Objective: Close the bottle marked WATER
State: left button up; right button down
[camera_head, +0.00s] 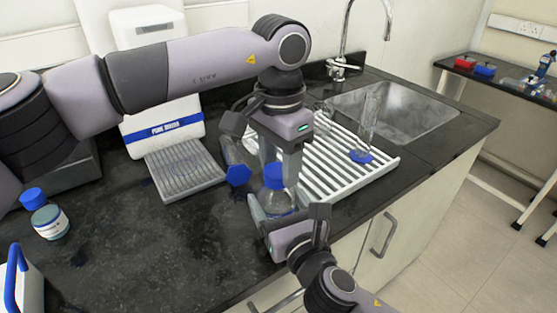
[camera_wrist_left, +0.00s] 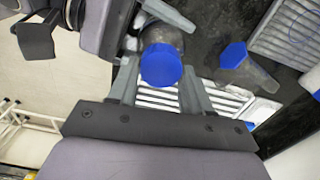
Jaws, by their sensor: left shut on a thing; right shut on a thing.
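A clear bottle (camera_head: 279,203) stands upright on the dark counter in the head view; I cannot read a WATER mark on it. My right gripper (camera_head: 277,210) is shut around its body, low down. A blue cap (camera_head: 273,172) is at the top of the bottle, and my left gripper (camera_head: 280,167) is shut on it from above. The cap also shows between the left fingers in the left wrist view (camera_wrist_left: 161,66), with the bottle body (camera_wrist_left: 162,34) beyond it. The fingers partly hide the neck, so I cannot tell whether the cap is fully seated.
A cylinder with a blue six-sided base (camera_head: 238,175) lies close left of the bottle. A white drying rack (camera_head: 345,180) with glassware is behind right, beside the sink (camera_head: 400,112). A small jar (camera_head: 50,222) and blue cap (camera_head: 33,198) are far left.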

pick_arm(q)
jog(key=shift+m, duration=0.4)
jog(key=o, duration=1)
jog(key=shift+c, duration=0.4)
jog(key=shift+r, duration=0.1)
